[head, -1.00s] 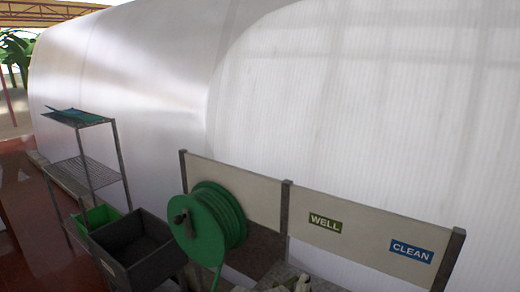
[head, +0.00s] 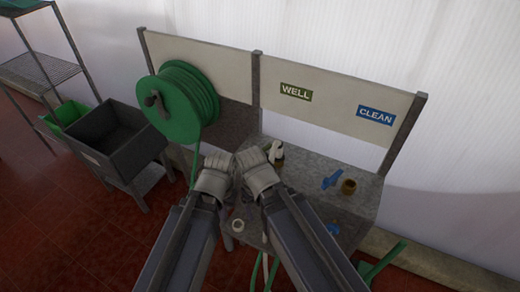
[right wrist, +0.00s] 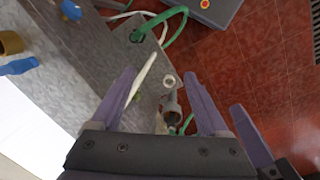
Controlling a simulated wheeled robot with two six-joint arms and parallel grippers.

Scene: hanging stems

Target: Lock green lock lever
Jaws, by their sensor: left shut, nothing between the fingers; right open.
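I cannot make out a green lock lever for certain; a small green part (right wrist: 186,124) shows beyond a grey pipe fitting (right wrist: 171,105) in the right wrist view. A pale bar (right wrist: 142,78) and a white ring (right wrist: 169,81) lie between the fingers in that picture. My right gripper (right wrist: 160,76) is open and empty above the edge of the grey bench (right wrist: 72,55). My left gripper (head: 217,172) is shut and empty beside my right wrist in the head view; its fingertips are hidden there.
On the bench are a cream fitting (head: 276,152), a blue handle (head: 332,180) and a brass fitting (head: 348,187). Behind it stands a panel with WELL (head: 296,92) and CLEAN (head: 376,115) signs. A green hose reel (head: 180,105) and dark bin (head: 118,138) are left.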

